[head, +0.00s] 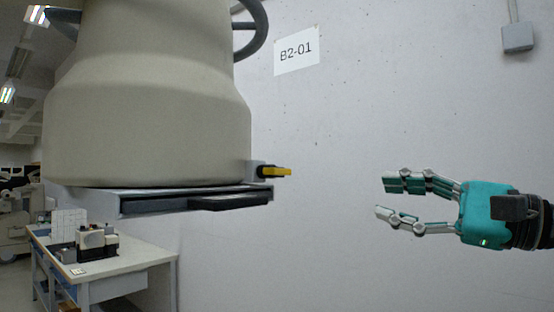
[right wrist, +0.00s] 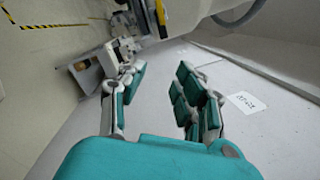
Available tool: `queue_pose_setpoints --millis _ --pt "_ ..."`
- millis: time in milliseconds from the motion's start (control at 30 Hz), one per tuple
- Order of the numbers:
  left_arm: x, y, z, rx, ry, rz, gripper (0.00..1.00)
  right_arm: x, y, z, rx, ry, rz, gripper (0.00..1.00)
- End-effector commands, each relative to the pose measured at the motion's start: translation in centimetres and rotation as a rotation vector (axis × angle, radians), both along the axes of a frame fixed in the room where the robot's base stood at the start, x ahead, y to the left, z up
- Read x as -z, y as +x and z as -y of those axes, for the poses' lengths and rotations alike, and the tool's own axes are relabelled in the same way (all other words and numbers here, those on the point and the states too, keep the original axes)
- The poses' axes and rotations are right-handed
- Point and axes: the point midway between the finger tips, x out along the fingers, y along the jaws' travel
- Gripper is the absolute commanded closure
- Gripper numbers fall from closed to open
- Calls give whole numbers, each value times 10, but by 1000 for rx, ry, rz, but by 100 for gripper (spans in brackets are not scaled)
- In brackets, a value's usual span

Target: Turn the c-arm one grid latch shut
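The c-arm housing (head: 150,110) is a large beige drum at the upper left of the head view. A flat grey grid holder (head: 110,203) with a dark slot sits under it. The yellow latch (head: 276,171) is at the holder's right corner and sticks out to the right. A yellow piece that looks like this latch (right wrist: 160,13) shows at the top of the right wrist view. My right gripper (head: 384,198) is open and empty, right of the latch and apart from it. Its spread fingers fill the right wrist view (right wrist: 160,75). My left gripper is out of view.
A white wall with a B2-01 sign (head: 297,50) stands behind. A workbench (head: 130,258) with small equipment is at the lower left. A grey wall box (head: 517,38) is at the upper right. The space between latch and right gripper is clear.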

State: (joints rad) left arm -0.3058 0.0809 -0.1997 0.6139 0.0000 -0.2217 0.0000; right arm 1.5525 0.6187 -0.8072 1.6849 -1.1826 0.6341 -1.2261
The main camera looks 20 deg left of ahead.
Motion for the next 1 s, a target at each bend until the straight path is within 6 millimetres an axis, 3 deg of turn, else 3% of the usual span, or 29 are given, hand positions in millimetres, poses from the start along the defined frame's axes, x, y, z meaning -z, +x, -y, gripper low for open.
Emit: queue_pose_setpoints --millis 33,100,300,467,1000 --pt "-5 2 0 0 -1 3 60 -17 -22 -3 20 -84 133 67" --pt "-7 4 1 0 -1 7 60 -27 -42 -6 46 -174 274 67" --pt "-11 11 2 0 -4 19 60 -38 -66 -10 84 -294 456 67" --pt "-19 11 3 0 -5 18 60 -40 -61 -26 84 -300 466 67" --pt "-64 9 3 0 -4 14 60 -42 -22 -134 81 -294 461 67"
